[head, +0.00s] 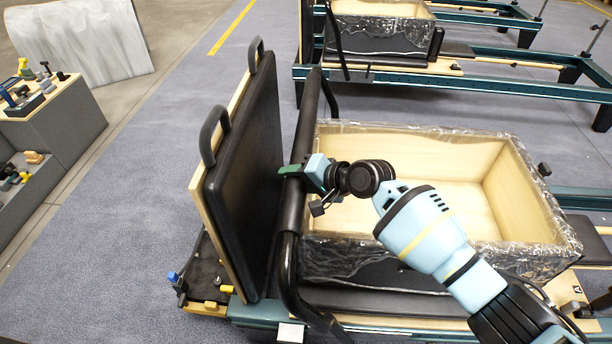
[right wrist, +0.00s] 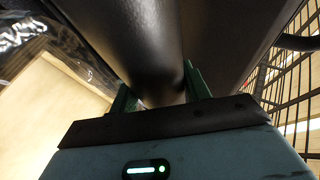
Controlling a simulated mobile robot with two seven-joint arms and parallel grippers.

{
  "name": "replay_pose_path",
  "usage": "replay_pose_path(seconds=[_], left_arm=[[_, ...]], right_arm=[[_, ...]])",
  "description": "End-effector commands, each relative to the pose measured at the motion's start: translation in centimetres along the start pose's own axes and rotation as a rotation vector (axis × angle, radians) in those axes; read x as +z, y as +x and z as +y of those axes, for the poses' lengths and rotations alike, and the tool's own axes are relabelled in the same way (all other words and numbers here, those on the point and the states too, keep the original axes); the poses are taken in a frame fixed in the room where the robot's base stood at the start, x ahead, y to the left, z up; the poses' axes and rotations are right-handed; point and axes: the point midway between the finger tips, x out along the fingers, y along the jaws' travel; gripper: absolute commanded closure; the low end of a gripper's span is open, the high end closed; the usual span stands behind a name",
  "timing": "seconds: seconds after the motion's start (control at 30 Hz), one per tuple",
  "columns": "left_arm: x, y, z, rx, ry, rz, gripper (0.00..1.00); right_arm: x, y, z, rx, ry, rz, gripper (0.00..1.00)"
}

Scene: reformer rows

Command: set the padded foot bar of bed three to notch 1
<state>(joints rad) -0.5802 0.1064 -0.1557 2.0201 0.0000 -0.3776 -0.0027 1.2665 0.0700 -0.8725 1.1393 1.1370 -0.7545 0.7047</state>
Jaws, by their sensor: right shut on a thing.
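The padded foot bar (head: 307,127) is a black padded tube standing across the end of the nearest reformer bed. It runs between an upright black padded board (head: 247,180) and an open wood-lined box (head: 440,185). My right gripper (head: 293,172) is shut around the bar near its middle, coming from the box side. In the right wrist view the dark bar (right wrist: 150,50) fills the space between the green fingers (right wrist: 160,92). The notches cannot be made out. My left gripper is not in view.
The box, wrapped in clear film, sits on the bed under my right arm. Another reformer (head: 450,77) stands behind. A grey cabinet (head: 60,125) with small tools is at the left. Grey floor (head: 130,235) is free left of the bed.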

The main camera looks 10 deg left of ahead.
Motion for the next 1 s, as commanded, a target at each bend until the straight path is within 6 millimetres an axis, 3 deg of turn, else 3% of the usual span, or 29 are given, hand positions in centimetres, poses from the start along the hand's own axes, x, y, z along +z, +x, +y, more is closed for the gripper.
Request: replay_pose_path(seconds=[0.37,0.4,0.53,0.87,1.0], left_arm=[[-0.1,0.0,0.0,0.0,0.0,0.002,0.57],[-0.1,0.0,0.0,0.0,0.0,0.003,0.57],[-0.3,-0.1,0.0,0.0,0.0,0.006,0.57],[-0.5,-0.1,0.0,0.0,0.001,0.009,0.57],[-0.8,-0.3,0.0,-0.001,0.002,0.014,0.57]], right_arm=[[0.8,0.6,-0.3,-0.003,-0.003,-0.011,0.94],[0.8,0.6,-0.3,-0.003,-0.003,-0.011,0.5],[0.6,0.5,-0.2,-0.002,-0.003,-0.009,0.33],[0.4,0.1,-0.1,0.0,-0.002,-0.005,0.32],[0.3,-1.0,-0.2,-0.001,-0.003,-0.004,0.32]])
